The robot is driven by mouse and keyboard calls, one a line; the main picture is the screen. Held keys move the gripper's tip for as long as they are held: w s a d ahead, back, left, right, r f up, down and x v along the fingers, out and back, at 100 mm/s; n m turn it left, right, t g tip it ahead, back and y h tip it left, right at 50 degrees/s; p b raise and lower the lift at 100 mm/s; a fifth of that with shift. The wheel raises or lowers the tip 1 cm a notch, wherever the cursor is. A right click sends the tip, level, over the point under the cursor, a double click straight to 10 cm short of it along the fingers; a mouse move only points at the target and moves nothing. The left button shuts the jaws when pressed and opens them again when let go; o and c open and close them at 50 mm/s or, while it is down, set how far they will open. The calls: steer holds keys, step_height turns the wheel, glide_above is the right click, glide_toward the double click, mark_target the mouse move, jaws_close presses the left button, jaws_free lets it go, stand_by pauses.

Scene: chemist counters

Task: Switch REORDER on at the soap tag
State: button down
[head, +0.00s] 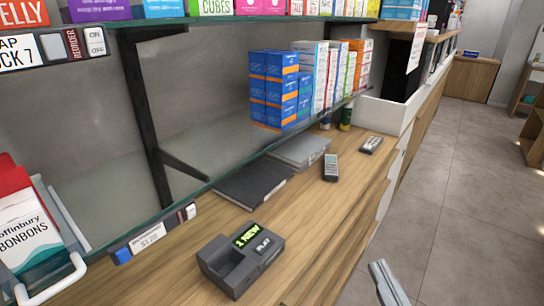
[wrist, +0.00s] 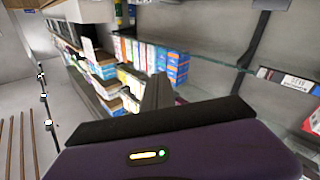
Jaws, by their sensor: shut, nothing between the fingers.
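The soap tag (head: 22,52) is at the upper left of the head view, on the upper shelf's front edge. It is cut off by the frame and reads "AP" and "CK 7". At its right end are a red-brown REORDER strip (head: 75,44) and a small white ON label (head: 96,36); I cannot tell the switch's position. My gripper (head: 379,266) shows as a grey piece at the bottom right, far from the tag. In the wrist view its fingers (wrist: 157,88) are together and empty. A tag (wrist: 291,80) is at the right there, too small to identify.
A lower glass shelf has a blue-ended price tag (head: 150,238) and boxed goods (head: 275,88). Below, a wooden counter holds a grey display device (head: 240,262), a dark flat pad (head: 250,184) and a remote-like handset (head: 331,167). The floor at right is clear.

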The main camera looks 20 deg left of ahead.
steer(key=a+r+n+g+y+b, duration=0.3)
steer(key=a+r+n+y, duration=0.55)
steer(key=r, duration=0.65)
steer(key=s+a+r+n+g+y+b, duration=0.2)
steer(key=s+a+r+n+g, duration=0.5)
steer(key=s+r+n, duration=0.3)
step_height(320, 180, up, 3)
steer(key=a+n, duration=0.1)
steer(key=n, duration=0.4)
steer(key=shift+s+a+b, duration=0.15)
steer(key=shift+a+b, duration=0.1)
steer(key=shift+b, duration=0.05)
steer(key=shift+a+n+y, duration=0.1)
steer(key=shift+n+y, duration=0.15)
steer(key=p, duration=1)
glide_toward(95, 35)
steer(key=p+x, duration=0.1)
steer(key=x, duration=0.5)
steer(key=shift+a+p, duration=0.3)
steer(key=shift+a, duration=0.1)
